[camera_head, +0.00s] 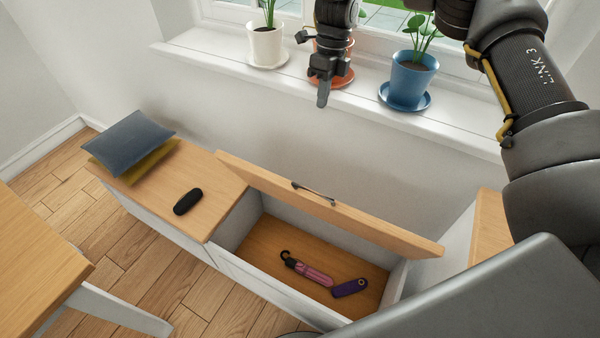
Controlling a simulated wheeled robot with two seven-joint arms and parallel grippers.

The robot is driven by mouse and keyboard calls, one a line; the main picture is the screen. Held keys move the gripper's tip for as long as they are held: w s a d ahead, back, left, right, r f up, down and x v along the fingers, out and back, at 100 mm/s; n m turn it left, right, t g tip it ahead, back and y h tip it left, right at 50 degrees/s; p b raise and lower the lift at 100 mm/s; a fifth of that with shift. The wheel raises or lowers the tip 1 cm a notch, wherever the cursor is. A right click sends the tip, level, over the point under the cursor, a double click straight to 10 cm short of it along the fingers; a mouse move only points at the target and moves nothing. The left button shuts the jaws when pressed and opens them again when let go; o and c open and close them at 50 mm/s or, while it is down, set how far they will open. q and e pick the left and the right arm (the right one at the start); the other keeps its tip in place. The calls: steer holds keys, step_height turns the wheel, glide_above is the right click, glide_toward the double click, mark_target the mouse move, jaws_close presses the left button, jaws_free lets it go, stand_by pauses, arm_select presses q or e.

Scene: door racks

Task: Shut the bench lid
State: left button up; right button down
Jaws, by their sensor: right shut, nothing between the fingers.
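The bench lid (345,212) is a wooden panel with a dark handle (314,193) on it. It stands raised and tilted along the wall side of the bench compartment (256,234), which is open below it. A pink umbrella (311,272) and a small purple item (349,288) lie on the compartment floor. My right gripper (323,98) is shut and empty, pointing down above the lid, in front of the windowsill and apart from the lid. My left gripper is not in view.
A white pot (265,46), a terracotta pot partly hidden by my gripper and a blue pot (412,79) with plants stand on the windowsill (215,45). Cushions (130,142) and a black object (187,201) lie on the bench's left top. A table (40,255) stands at left.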

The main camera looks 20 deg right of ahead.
steer(key=p+x, duration=0.1)
steer(key=x, duration=0.6)
steer(key=a+p+x, duration=0.1)
steer(key=x, duration=0.7)
steer(key=p+x, duration=0.1)
steer(key=x, duration=0.7)
steer(key=shift+w+a, duration=0.15)
steer(key=shift+a, duration=0.05)
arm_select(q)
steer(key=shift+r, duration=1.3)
arm_select(e)
steer(key=shift+s+a+f, duration=0.2)
steer(key=shift+a+f, duration=0.1)
arm_select(q)
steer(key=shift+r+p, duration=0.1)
steer(key=shift+p, duration=0.2)
arm_select(e)
steer(key=shift+s, duration=0.1)
